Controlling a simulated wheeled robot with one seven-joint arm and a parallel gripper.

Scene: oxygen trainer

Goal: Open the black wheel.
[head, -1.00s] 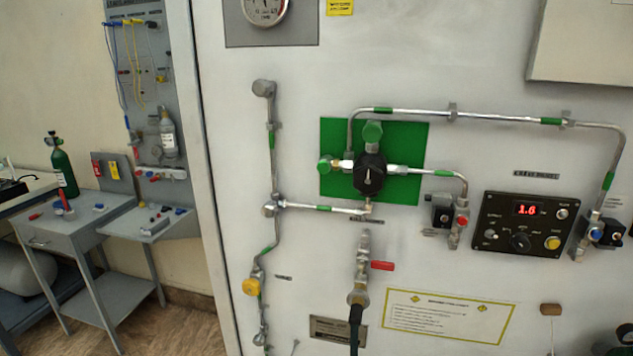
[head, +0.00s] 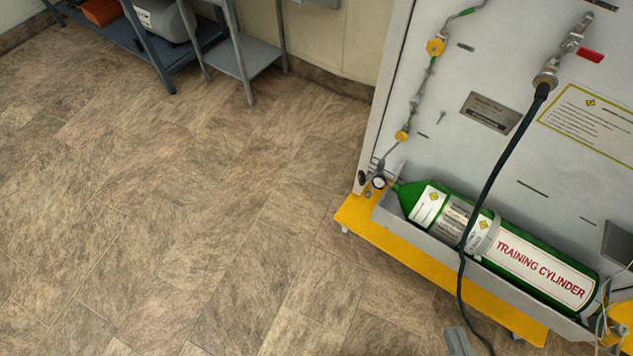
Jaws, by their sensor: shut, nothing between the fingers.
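A small black part (head: 362,178), which looks like the black wheel, sits at the left end of the cylinder's neck, beside a small round gauge (head: 379,182). It is small in the picture, and I cannot tell how far it is turned. The green training cylinder (head: 505,238) lies on its side, its neck pointing left and up in the picture. My gripper cannot be made out in the head view. Nothing is seen touching the black part.
The cylinder lies in a grey tray above a yellow base (head: 395,243). A black hose (head: 497,165) hangs in front of the cylinder. An unclear grey piece (head: 458,342) shows at the bottom edge. The floor (head: 180,220) left of the panel is open; a grey stand (head: 240,55) is behind.

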